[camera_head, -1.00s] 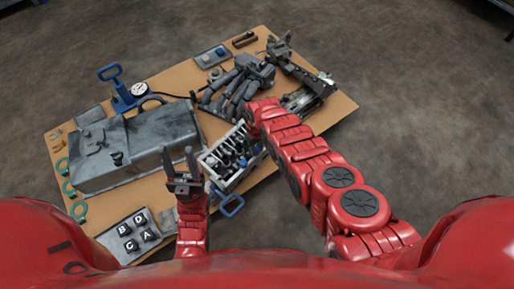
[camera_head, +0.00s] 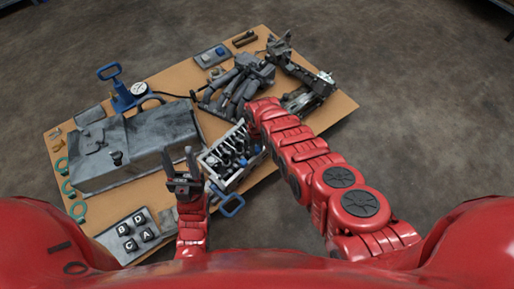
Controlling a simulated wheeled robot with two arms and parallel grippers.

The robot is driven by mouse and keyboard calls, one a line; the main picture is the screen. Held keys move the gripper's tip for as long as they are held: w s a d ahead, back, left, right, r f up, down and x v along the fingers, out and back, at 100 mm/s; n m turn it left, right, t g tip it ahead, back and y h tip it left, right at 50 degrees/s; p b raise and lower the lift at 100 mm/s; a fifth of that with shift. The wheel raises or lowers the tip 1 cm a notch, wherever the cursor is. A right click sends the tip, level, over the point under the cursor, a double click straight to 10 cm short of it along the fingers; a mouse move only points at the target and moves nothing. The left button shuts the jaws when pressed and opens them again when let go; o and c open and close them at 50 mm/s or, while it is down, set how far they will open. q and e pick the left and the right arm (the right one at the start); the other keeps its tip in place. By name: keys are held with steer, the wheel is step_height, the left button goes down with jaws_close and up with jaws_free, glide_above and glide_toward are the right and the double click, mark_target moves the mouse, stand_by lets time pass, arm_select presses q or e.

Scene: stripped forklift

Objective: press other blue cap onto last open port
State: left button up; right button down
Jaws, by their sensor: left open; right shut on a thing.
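My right arm reaches in from the lower right. Its gripper (camera_head: 250,122) is over the far edge of the grey crate-like block with upright parts. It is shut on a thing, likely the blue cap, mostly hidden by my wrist. A small blue spot (camera_head: 221,51) shows on a grey tray (camera_head: 200,61) at the back of the table; it may be a cap. The open port cannot be made out. My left gripper (camera_head: 181,168) is open and empty, fingers upward, left of the block (camera_head: 216,178).
A big grey tank (camera_head: 150,150) and a blue hand pump (camera_head: 124,98) with gauge fill the left. Grey cylinders (camera_head: 240,80) and metal linkage (camera_head: 308,97) lie at the back right. Lettered black cubes (camera_head: 130,236) sit on a front-left plate. A blue handle (camera_head: 232,207) sticks out in front.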

stand_by(0.3)
steer(key=c, duration=0.5)
jaws_free()
step_height(320, 180, up, 17)
steer(key=p, duration=1.4)
steer(key=shift+r+p, duration=0.15)
steer(key=shift+p, duration=0.25)
